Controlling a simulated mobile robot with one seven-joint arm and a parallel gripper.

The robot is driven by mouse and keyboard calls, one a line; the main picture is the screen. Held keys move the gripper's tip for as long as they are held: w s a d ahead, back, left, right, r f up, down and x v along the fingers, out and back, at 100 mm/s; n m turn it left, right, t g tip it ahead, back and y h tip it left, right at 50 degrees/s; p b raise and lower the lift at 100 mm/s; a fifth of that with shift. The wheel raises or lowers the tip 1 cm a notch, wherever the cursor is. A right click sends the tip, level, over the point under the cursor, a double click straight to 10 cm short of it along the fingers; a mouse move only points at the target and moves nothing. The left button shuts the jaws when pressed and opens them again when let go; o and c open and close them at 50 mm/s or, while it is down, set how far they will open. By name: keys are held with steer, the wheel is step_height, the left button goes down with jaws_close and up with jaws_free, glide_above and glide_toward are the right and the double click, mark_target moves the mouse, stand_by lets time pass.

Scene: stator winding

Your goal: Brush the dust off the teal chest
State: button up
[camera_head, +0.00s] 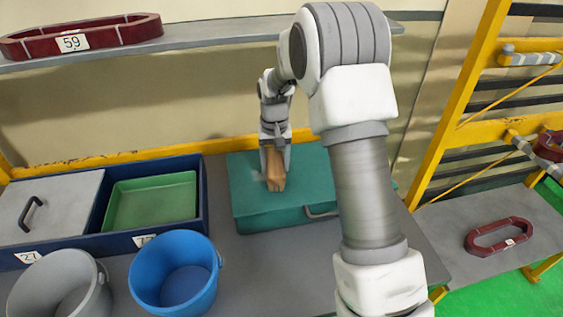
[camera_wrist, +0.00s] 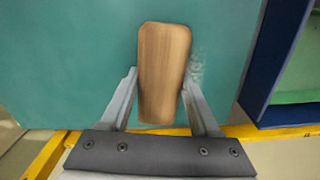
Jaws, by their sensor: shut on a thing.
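The teal chest (camera_head: 305,186) lies on the grey bench in the head view, and its lid (camera_wrist: 75,60) fills much of the wrist view. My gripper (camera_head: 275,165) is over the lid, toward its left part. It is shut on a wooden brush (camera_wrist: 163,70), gripped between both fingers; the brush also shows in the head view (camera_head: 275,177). A pale dust patch (camera_wrist: 196,66) shows on the lid right beside the brush in the wrist view. The brush's underside is hidden, so I cannot tell whether it touches the lid.
Left of the chest is a dark blue box (camera_head: 204,200) with a green tray (camera_head: 150,203) and a grey lid (camera_head: 50,200). A blue bucket (camera_head: 175,272) and a grey bucket (camera_head: 60,287) stand in front. A yellow rack (camera_head: 450,130) rises at right. A shelf (camera_head: 215,41) hangs above.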

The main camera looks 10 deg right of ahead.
steer(key=shift+a+r, duration=0.1)
steer(key=shift+a, duration=2.95)
steer(key=shift+a+f, duration=0.2)
steer(key=shift+a, duration=1.7)
steer(key=shift+r, duration=0.1)
steer(key=shift+r+p, duration=2.05)
steer(key=shift+r, duration=0.9)
steer(key=shift+r, duration=0.1)
step_height(320, 180, up, 3)
steer(key=shift+f+p, duration=0.1)
steer(key=shift+p, duration=0.9)
